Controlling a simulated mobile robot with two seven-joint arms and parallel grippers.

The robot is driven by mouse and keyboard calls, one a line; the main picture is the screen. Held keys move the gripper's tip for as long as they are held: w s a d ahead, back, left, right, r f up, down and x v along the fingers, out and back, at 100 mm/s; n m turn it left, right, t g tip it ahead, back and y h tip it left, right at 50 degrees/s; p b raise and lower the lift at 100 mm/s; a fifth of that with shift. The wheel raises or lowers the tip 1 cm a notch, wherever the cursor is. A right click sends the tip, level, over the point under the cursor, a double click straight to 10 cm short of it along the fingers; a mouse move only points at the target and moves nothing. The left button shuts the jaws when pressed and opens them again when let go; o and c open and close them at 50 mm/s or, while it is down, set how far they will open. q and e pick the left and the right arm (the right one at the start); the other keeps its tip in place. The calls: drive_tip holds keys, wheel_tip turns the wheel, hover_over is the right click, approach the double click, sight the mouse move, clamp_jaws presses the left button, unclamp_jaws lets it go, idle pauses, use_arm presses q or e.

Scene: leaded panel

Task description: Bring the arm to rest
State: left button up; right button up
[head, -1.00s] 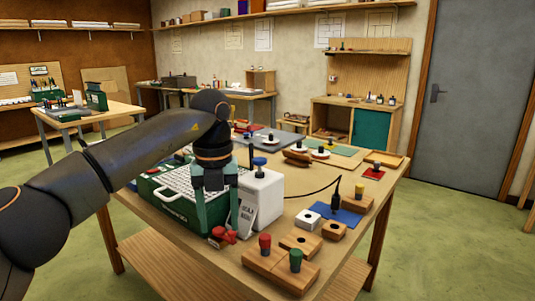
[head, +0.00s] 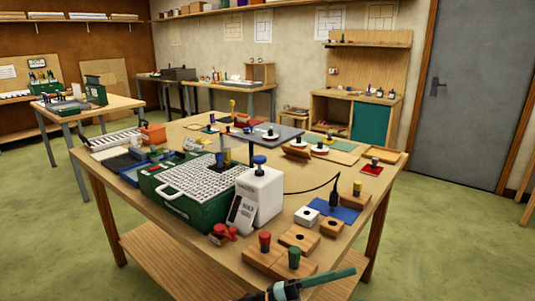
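My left gripper (head: 325,279) shows at the bottom edge of the head view, low in front of the workbench's near edge. A teal finger points right, and the dark gripper body is cut off by the frame. I cannot tell whether the fingers are apart or together. No held thing shows in it. The rest of that arm is out of view. My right gripper is not in view.
Green floor is open at right.

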use_arm(q)
drive_tip(key=a+f+n+t+y+p, duration=0.2)
drive_tip(key=a+f+n+t+y, duration=1.15)
drive_tip(key=a+f+n, duration=0.65)
drive_tip(key=s+a+f+n+g+y, duration=0.2)
drive_tip(key=s+a+f, duration=0.3)
drive_tip(key=s, duration=0.3)
drive_tip(key=s+a+f+n+g+y, duration=0.3)
drive_tip(key=s+a+f+n, duration=0.1)
drive_tip(key=s, duration=0.4)
drive_tip(key=shift+s+a+f+g+p, duration=0.2)
drive_tip(key=shift+a+f+g+p, duration=0.2)
drive_tip(key=shift+a+f, duration=0.3)
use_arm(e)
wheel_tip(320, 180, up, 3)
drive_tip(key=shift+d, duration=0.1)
